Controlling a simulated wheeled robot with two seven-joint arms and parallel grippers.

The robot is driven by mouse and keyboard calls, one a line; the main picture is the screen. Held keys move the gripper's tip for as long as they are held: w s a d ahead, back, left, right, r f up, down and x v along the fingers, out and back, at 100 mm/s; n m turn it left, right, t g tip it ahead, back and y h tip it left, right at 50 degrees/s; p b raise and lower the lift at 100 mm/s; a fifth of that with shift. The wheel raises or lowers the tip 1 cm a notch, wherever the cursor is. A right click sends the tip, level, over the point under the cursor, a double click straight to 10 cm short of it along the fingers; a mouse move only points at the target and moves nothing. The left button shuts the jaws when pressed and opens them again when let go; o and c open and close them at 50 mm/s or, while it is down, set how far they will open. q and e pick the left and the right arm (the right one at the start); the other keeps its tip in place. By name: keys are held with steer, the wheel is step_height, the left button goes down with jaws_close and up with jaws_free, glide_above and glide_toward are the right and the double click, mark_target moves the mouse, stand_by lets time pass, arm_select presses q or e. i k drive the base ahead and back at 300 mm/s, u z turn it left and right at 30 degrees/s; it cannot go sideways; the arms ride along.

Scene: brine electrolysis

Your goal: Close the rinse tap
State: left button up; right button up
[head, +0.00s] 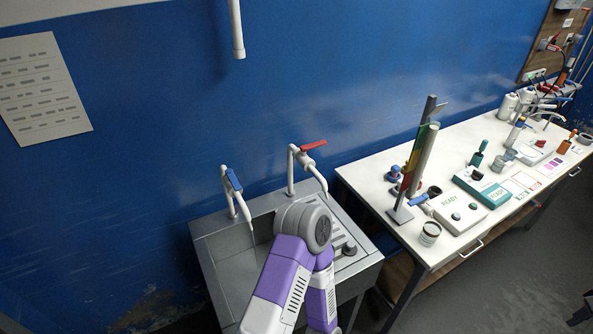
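Two white taps stand at the back of a grey metal sink (215,257). The left tap (228,197) has a blue lever (233,180). The right tap (291,172) has a red lever (313,145), pointing to the right. I cannot tell which is the rinse tap. A faint thin line shows below the left spout; I cannot tell whether it is water. One of my arms, purple and white, rises from the bottom edge and its bent joint hides part of the basin. Neither gripper is in view.
A white bench (357,176) stands right of the sink, with a clamp stand (415,160), a READY box (457,211), a beaker (429,233) and bottles on it. A white pipe (236,30) hangs on the blue wall above.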

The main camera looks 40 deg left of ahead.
mark_target(235, 184)
steer(key=z, duration=0.3)
steer(key=i, duration=1.2)
steer(key=u, duration=3.9)
steer(key=i, duration=0.5)
steer(key=z, duration=0.05)
